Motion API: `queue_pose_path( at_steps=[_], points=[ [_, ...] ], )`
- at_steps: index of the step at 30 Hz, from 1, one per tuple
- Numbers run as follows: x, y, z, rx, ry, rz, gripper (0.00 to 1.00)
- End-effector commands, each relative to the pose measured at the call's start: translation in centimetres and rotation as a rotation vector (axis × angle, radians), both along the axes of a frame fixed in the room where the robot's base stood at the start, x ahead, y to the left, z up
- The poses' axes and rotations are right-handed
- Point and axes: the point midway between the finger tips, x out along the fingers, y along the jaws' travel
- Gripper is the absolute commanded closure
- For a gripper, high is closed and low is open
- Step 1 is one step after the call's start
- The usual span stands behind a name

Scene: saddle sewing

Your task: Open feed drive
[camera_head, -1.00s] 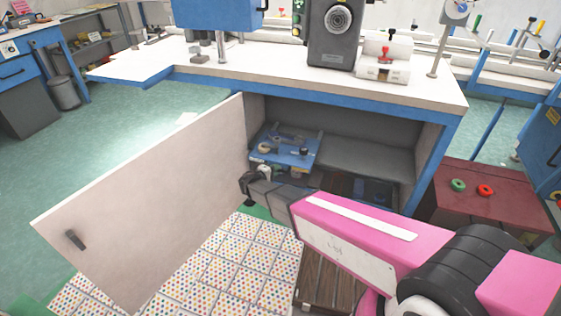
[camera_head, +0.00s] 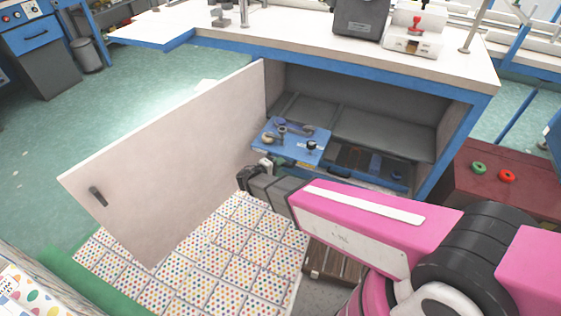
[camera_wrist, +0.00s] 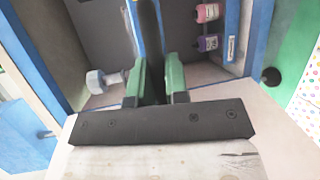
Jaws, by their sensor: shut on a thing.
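The cupboard under the workbench stands open, with its white door (camera_head: 170,165) swung out to the left. Inside, a blue board (camera_head: 292,141) with small fittings on it sits near the opening. My gripper (camera_head: 276,161) is at the front lower edge of this board. In the wrist view, my gripper (camera_wrist: 158,85) has its green fingers shut on a narrow upright part with a dark face and a blue edge (camera_wrist: 134,22). It looks like the board seen edge-on. The exact contact is partly hidden. Which part is the feed drive is not clear.
A blue-edged drawer (camera_head: 370,166) with compartments lies right of the board. The wrist view shows a pink bottle (camera_wrist: 207,12), a purple bottle (camera_wrist: 208,43) and a pale knob (camera_wrist: 104,80). A dark red stand (camera_head: 500,185) is at right. A dotted mat (camera_head: 205,255) covers the floor.

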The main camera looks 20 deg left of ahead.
Motion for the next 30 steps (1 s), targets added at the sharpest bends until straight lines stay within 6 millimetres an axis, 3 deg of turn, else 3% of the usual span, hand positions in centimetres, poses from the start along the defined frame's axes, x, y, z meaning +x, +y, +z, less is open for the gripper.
queue_pose_path(
  at_steps=[8,9,10,20,30],
  points=[
    [0.0,0.0,0.0,0.000,0.001,0.000,1.00],
    [0.0,0.0,0.0,0.000,0.001,0.000,0.79],
    [0.0,0.0,0.0,0.000,0.001,0.000,0.76],
    [-0.2,0.1,0.0,0.000,0.000,0.001,0.76],
    [-4.1,2.2,0.9,0.000,0.000,0.002,0.76]
  ],
)
